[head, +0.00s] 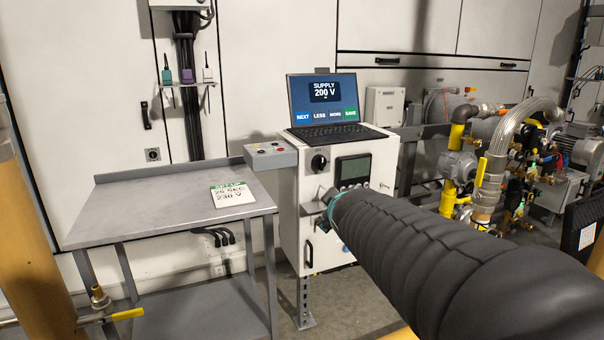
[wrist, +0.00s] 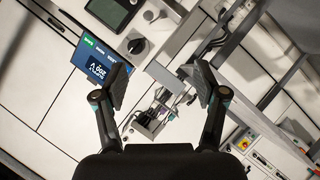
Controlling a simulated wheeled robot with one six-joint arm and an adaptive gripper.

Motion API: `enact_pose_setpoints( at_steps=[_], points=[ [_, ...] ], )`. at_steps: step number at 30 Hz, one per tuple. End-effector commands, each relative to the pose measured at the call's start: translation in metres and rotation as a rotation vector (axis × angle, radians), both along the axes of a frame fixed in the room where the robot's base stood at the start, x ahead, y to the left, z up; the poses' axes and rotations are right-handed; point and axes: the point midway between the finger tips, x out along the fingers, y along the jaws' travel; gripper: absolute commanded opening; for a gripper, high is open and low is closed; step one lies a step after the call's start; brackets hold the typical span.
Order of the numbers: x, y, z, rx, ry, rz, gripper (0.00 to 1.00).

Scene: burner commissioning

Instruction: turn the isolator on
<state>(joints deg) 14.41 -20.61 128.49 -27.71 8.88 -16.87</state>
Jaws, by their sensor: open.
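A black rotary switch (head: 319,162), which looks like the isolator, is on the upper front of the white cabinet (head: 288,225), left of a dark display (head: 352,170). Its exact position is too small to read. The switch (wrist: 137,45) also shows in the tilted wrist view, near the display (wrist: 112,10). My gripper (wrist: 158,83) is open with nothing between its fingers. In the head view my gripper is mostly hidden by my dark arm, in front of the cabinet and below the switch. It appears apart from the switch.
A laptop (head: 322,100) reading "SUPPLY 200 V" stands on the cabinet. A small button box (head: 270,154) juts out at its left. A metal table (head: 130,215) holds a card (head: 226,194) reading 230 V. Pipes and valves (head: 490,165) stand at right.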

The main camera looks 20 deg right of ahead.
Motion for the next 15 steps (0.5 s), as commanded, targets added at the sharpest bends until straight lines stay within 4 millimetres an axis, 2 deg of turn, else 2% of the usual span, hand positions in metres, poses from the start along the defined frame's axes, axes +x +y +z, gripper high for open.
enact_pose_setpoints(
  at_steps=[1,6,10,15],
  points=[
    [0.024,-0.017,-0.004,-0.088,-0.034,0.038,0.71],
    [0.089,-0.061,0.006,-0.4,-0.159,0.201,0.71],
    [0.121,-0.083,0.001,-0.597,-0.225,0.333,0.71],
    [0.141,-0.098,-0.01,-0.753,-0.286,0.459,0.71]
  ],
)
